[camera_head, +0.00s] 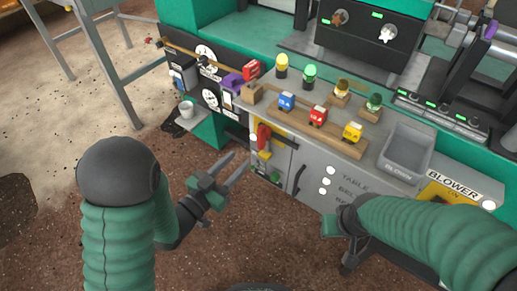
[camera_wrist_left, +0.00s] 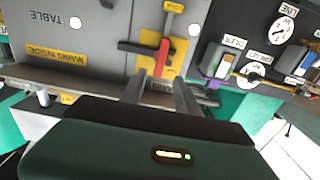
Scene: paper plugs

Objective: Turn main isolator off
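The main isolator is a red handle (camera_head: 263,134) on a yellow plate, on the grey cabinet front below the bench. In the left wrist view, which is upside down, the red handle (camera_wrist_left: 162,56) stands on the yellow plate with a dark bar across it. My left gripper (camera_head: 236,164) is in front of the cabinet, left of and below the handle. Its two fingers (camera_wrist_left: 160,90) are spread, empty, and point toward the handle without visibly holding it. My right gripper (camera_head: 345,222) is near the cabinet's lower right; its fingers are unclear.
A bench with coloured buttons on wooden blocks (camera_head: 317,117) is above the cabinet. A grey bin (camera_head: 406,150) stands at right. A dark cabinet handle (camera_head: 299,179) sticks out right of the isolator. A small green shelf with a white cup (camera_head: 186,109) juts out at left.

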